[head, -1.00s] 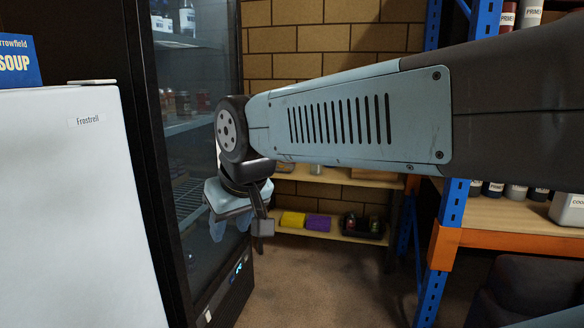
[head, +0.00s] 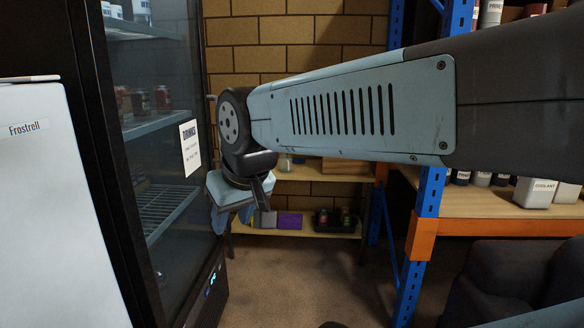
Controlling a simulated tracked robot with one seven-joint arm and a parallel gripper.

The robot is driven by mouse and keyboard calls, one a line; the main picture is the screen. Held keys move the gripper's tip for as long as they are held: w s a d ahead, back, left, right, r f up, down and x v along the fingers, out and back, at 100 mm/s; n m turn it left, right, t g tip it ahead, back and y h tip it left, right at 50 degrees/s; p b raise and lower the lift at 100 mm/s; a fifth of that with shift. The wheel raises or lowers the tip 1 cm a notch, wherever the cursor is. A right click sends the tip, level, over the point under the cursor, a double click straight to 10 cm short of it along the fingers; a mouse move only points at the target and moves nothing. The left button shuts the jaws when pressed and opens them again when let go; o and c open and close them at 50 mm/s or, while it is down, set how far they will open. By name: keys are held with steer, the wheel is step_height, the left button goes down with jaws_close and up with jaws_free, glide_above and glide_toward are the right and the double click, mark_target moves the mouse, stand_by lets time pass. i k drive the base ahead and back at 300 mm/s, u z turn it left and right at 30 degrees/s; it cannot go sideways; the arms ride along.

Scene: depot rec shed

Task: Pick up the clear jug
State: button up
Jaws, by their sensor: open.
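My gripper (head: 230,218) hangs from the end of my raised arm, left of the picture's middle, with its pale blue fingers pointing down. It is open, and I see nothing between the fingers. It shows in front of the glass fridge door's right edge and the low back shelf. I cannot make out a clear jug anywhere. Small items (head: 285,163) stand on the shelf's upper board, partly behind my wrist and too small to name. My arm hides much of the back wall.
A tall black glass-door drinks fridge (head: 212,285) stands left, behind a white Frostrell fridge (head: 50,200). The wooden back shelf (head: 330,180) holds a purple bundle (head: 289,221) and a black tray (head: 335,222). A blue-and-orange rack (head: 430,190) stands right. Floor between is clear.

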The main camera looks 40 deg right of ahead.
mark_target(286, 162)
steer(key=u, duration=0.55)
steer(key=i, duration=0.1)
steer(key=z, duration=2)
steer(key=i, duration=2.5)
steer(key=u, duration=0.6)
